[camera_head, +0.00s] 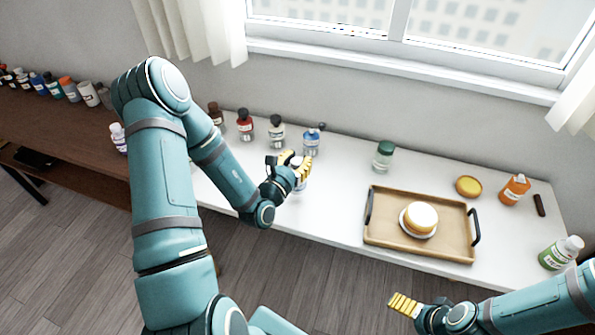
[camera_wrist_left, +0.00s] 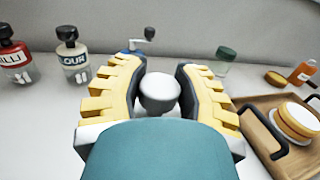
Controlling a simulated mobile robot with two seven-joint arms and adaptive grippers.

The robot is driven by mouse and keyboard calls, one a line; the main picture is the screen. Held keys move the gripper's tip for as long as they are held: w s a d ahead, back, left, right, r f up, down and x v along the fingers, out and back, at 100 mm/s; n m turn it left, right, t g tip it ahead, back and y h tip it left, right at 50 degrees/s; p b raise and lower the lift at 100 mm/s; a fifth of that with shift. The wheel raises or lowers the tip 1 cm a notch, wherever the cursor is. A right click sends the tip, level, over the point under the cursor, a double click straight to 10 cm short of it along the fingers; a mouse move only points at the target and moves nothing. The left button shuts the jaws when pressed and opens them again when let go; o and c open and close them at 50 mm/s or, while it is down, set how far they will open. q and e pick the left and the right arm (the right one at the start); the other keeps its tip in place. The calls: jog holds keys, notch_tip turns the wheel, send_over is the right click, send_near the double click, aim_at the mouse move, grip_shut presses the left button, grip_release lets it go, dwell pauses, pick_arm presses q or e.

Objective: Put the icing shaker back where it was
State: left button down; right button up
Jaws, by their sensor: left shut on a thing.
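In the left wrist view, the shaker's pale round top (camera_wrist_left: 158,92) shows between the yellow-padded fingers (camera_wrist_left: 158,88). In the head view a small part of the shaker (camera_head: 301,185) shows under the fingers; the rest is hidden. I cannot tell whether its base touches the table. My right gripper (camera_head: 404,305) is low in front of the table, clear of all objects; its finger gap cannot be made out.
A green-capped jar (camera_head: 384,154) stands mid-table. A wooden tray (camera_head: 385,237) holds a cake (camera_head: 421,217). Orange (camera_head: 514,190) and green (camera_head: 560,253) bottles stand right.

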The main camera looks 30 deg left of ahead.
pick_arm(q)
jog(key=shift+f+b, duration=0.4)
jog(key=shift+f, duration=1.35)
jog(key=shift+f, duration=0.15)
jog(key=c, duration=0.6)
grip_release()
jog(key=shift+s+r, duration=0.1)
jog(key=shift+r, duration=0.1)
jog(key=s+p, duration=0.1)
jog(key=s, duration=1)
jog(key=shift+s+d, duration=0.25)
jog(key=shift+s, duration=0.15)
